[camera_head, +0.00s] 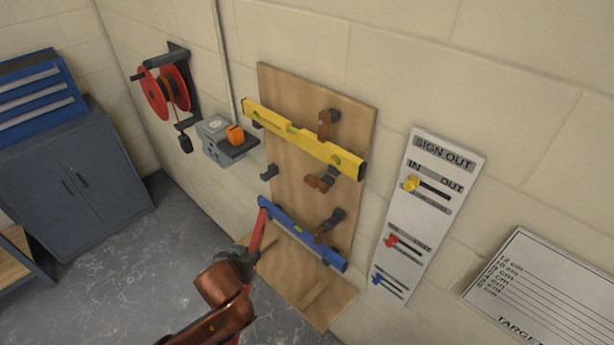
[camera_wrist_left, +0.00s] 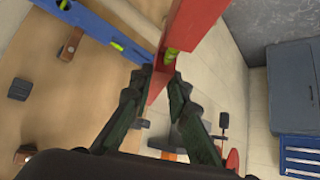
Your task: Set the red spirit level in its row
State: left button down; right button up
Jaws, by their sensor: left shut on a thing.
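My left gripper (camera_head: 241,259) is shut on the red spirit level (camera_head: 258,229), low in front of the wooden board (camera_head: 284,186). In the wrist view the fingers (camera_wrist_left: 160,84) pinch the red level (camera_wrist_left: 190,32) near its green vial. In the head view the level stands steeply tilted, its upper end by the left end of the blue level (camera_head: 302,234); I cannot tell if they touch. The yellow level (camera_head: 305,138) lies across the top row. The middle row, with a dark hook (camera_head: 269,172) and a brown clip (camera_head: 320,182), holds no level. My right gripper is out of view.
A sign-out board (camera_head: 428,215) with yellow, red and blue sliders hangs right of the wooden board. A grey cabinet (camera_head: 70,185) stands far left.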

pick_arm(q)
jog(key=w+d+f+n+y, duration=0.2)
jog(key=d+f+n+y, duration=0.15)
jog(key=d+f, duration=0.5)
jog(key=w+a+f+n+g+y, duration=0.1)
jog(key=a+f+n+g+y, duration=0.2)
jog(key=a+f+n, duration=0.3)
jog(key=shift+w+a+f+n+g+y, duration=0.15)
jog(key=shift+w+f+n+g+y, duration=0.2)
jog(key=shift+n, duration=0.2)
jog(key=shift+f, duration=0.15)
